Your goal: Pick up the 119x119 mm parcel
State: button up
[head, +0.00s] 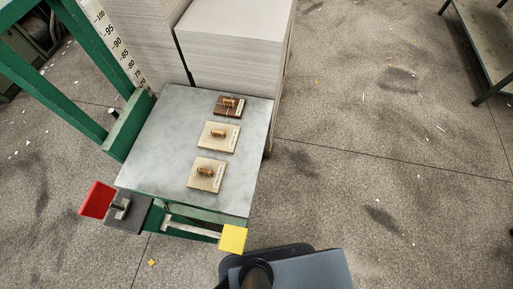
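The far parcel (221,111) is dark brown. The middle parcel (211,140) and the near parcel (202,183) are pale tan, and the near one looks largest in the picture. The labels are too small to read, so I cannot tell which parcel is 119x119 mm. My gripper is not in view.
A tall stack of grey board (235,60) stands behind the plate. A green frame (65,85) with a scale rises at left. Red (97,200) and yellow (233,239) blocks stick out at the plate's front. The floor at right is open, with a bench (485,40) at far right.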

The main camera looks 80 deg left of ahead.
aim_at(206, 174)
jog(key=i, duration=0.6)
jog(key=u, duration=4.55)
jog(key=i, duration=0.5)
jog(key=z, duration=0.05)
